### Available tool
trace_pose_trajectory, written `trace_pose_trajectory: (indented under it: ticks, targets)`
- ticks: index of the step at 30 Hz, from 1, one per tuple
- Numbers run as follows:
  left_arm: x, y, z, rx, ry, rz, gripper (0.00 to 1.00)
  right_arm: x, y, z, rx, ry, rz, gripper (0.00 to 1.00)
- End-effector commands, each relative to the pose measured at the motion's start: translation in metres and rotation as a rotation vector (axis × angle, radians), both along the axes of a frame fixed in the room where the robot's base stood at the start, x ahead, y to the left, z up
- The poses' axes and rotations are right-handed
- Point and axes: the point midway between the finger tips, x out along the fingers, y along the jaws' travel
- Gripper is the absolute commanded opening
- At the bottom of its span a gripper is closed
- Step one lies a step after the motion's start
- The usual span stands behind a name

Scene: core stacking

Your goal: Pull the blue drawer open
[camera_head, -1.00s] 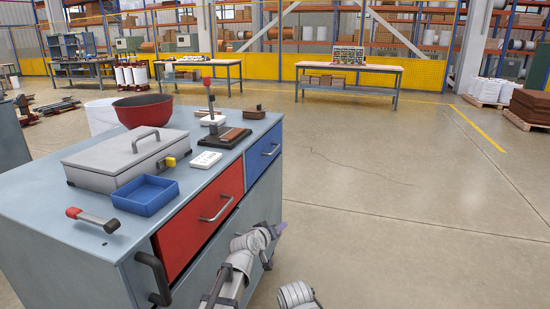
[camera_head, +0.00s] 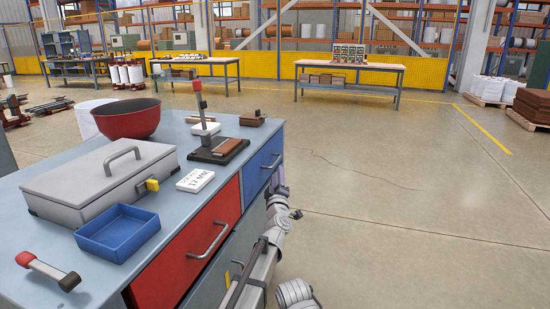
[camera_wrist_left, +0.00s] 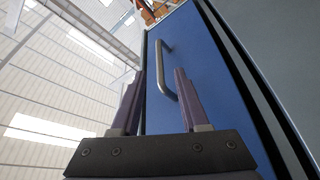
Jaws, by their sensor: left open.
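The blue drawer (camera_head: 258,168) is at the far right end of the cabinet's front, beside the red drawer, and looks shut. Its front fills the middle of the left wrist view (camera_wrist_left: 215,90), with a grey bar handle (camera_wrist_left: 164,68). My left gripper (camera_wrist_left: 160,74) is open, with its two purple fingers pointing at the drawer front. The handle shows between the fingertips, close to the right finger; I cannot tell whether they touch. In the head view the left gripper (camera_head: 282,182) is beside the blue drawer, partly hidden by its own wrist. My right gripper is out of view.
The red drawer (camera_head: 190,262) has a bar handle. On the cabinet top (camera_head: 182,210) are a grey lidded box (camera_head: 100,180), blue tray (camera_head: 118,232), red bowl (camera_head: 128,118), red-handled tool (camera_head: 48,270) and a small stand (camera_head: 218,150).

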Motion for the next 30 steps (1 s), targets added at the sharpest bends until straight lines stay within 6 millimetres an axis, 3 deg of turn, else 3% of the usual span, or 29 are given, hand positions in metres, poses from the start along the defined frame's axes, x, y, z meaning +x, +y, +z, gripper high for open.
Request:
trace_pose_trajectory:
  ticks: [13, 25, 30]
  targets:
    - [0.01, 0.001, 0.004, -0.011, -0.007, 0.011, 0.45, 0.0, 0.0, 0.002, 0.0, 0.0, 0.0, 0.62]
    - [0.065, 0.002, 0.016, -0.011, -0.007, 0.011, 0.45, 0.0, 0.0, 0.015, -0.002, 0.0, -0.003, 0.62]
    - [0.078, 0.003, 0.018, -0.009, -0.007, 0.011, 0.45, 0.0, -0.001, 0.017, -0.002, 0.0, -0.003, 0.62]
